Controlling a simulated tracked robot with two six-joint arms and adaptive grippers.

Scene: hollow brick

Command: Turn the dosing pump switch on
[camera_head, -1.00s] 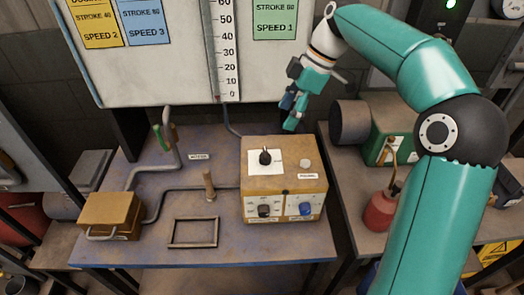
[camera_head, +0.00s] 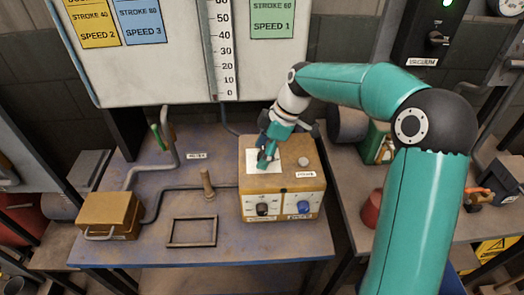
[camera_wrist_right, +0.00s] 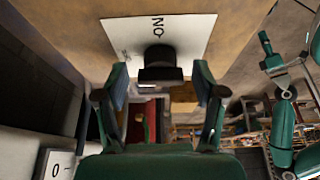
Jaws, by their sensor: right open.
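The dosing pump box (camera_head: 282,184) is a worn yellow-brown box on the bench, with a white plate (camera_head: 258,178) on top. My right gripper (camera_head: 265,158) is over this plate and hides the black switch knob in the head view. In the right wrist view the black knob (camera_wrist_right: 160,62) stands on the white plate (camera_wrist_right: 115,32), by the letters ON. The open fingers of my right gripper (camera_wrist_right: 161,78) are on either side of the knob, with gaps showing. Teal arm parts at the right of the wrist view seem to be my left arm, with its gripper (camera_wrist_right: 270,58) small and unclear.
The box front has a black knob (camera_head: 262,209) and a blue knob (camera_head: 304,207). On the bench are a wooden peg (camera_head: 208,185), an empty frame (camera_head: 193,232) and a small box (camera_head: 110,214) with pipes. A gauge board (camera_head: 165,70) stands behind.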

